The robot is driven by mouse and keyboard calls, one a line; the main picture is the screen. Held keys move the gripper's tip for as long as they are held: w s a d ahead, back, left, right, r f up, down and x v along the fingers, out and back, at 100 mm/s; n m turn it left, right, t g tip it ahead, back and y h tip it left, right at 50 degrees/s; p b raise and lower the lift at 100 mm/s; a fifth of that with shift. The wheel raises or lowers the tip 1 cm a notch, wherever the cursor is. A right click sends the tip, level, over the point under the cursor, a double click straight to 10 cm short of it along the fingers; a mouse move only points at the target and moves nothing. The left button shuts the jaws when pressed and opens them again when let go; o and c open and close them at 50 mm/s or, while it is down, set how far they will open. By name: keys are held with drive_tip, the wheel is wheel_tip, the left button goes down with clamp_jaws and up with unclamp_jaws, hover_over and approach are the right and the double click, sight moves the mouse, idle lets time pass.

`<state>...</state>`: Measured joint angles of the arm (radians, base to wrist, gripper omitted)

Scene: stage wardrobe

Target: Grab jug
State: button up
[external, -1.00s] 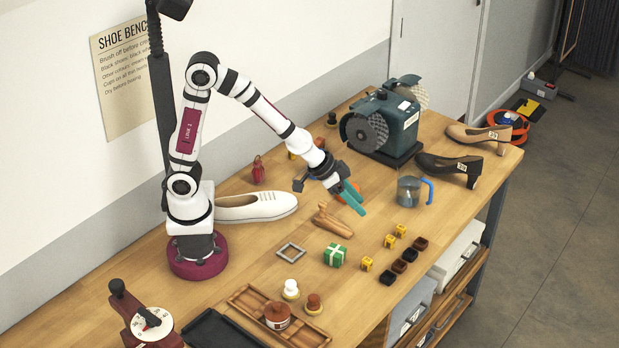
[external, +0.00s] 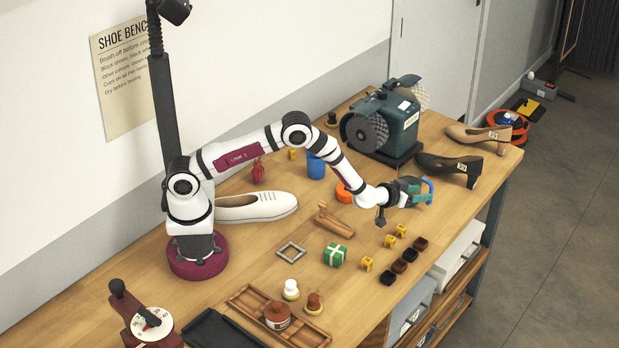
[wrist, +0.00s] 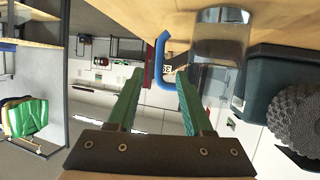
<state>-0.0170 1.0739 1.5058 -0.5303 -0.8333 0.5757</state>
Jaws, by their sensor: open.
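The jug (wrist: 222,45) is a clear vessel with a blue handle (wrist: 161,55). In the wrist view it appears upside down, hanging from the bench top, with its handle toward my gripper (wrist: 160,76). The green fingers are open, one on each side of the lower part of the handle. I cannot tell whether either finger touches it. In the external view my gripper (external: 419,191) is low over the right part of the bench and hides most of the jug; the blue handle (external: 430,188) shows beside the fingers.
A grinder with two wheels (external: 384,124) stands behind the jug, with a black heeled shoe (external: 449,167) to the right. Small yellow blocks (external: 390,241) and dark cups (external: 399,266) lie in front.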

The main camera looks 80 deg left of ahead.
sight(430, 192)
drive_tip(key=x, duration=0.3)
drive_tip(key=shift+w+f, duration=0.1)
clamp_jaws()
idle(1.3)
